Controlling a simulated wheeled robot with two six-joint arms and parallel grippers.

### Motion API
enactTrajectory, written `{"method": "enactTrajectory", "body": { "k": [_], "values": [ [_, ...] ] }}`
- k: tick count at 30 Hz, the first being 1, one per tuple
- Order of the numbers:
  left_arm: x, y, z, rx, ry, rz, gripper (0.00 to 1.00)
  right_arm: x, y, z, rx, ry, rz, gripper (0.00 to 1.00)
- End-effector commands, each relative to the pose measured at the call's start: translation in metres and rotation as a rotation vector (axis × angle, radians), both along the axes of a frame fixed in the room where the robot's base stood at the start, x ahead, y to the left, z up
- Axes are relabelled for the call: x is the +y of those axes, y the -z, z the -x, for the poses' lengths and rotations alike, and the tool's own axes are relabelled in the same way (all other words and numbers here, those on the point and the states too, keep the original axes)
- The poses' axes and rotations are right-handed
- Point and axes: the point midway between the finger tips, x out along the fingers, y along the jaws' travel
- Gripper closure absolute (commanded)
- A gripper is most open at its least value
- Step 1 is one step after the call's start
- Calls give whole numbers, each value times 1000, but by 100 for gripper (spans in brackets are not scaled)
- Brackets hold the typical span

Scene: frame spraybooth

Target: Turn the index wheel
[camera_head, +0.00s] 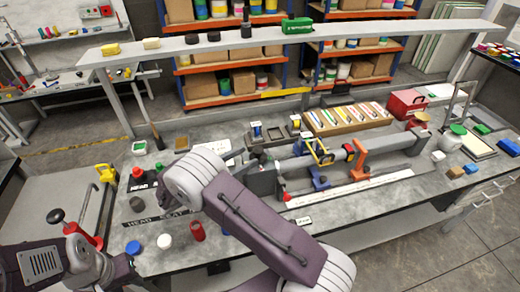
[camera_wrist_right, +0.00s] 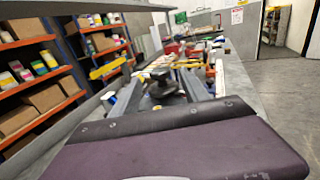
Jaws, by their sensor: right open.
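A grey tubular fixture (camera_head: 310,160) lies along the bench with blue and orange clamps; its left end is partly behind my right arm. I cannot make out the index wheel for sure. A dark rounded part (camera_wrist_right: 160,88) at the near end of the fixture, in the right wrist view, may be it. My right gripper (camera_wrist_right: 163,80) is open, with its grey fingers on either side of that dark part; contact cannot be judged. In the head view my purple right arm hides most of this gripper. My left arm shows at the lower left; its jaws are unclear.
A rod rack (camera_head: 345,118) and red toolbox (camera_head: 405,105) stand behind the fixture, a white ruler (camera_head: 350,190) in front. A red cup (camera_head: 197,231) and blue lid (camera_head: 133,247) sit at the front left. An overhead shelf (camera_head: 230,42) spans the bench.

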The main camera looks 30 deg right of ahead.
Motion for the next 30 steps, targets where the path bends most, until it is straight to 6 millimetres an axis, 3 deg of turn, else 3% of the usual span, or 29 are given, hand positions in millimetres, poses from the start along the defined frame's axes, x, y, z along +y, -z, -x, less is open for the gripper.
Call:
{"method": "enactTrajectory", "body": {
  "k": [5,15,26,27,30],
  "values": [
    [0,-6,0,0,0,0,64,-13,-3,-2,-2,3,0,47],
    [0,-26,0,0,0,0,64,-78,-4,-11,-1,5,-2,47],
    [0,-27,0,0,0,0,64,-91,0,-14,-2,2,-3,47],
    [0,-27,0,0,0,0,64,-90,0,-14,-2,2,-3,49],
    [0,-27,0,0,0,0,64,-90,0,-14,-2,2,-3,77]
  ]
}}
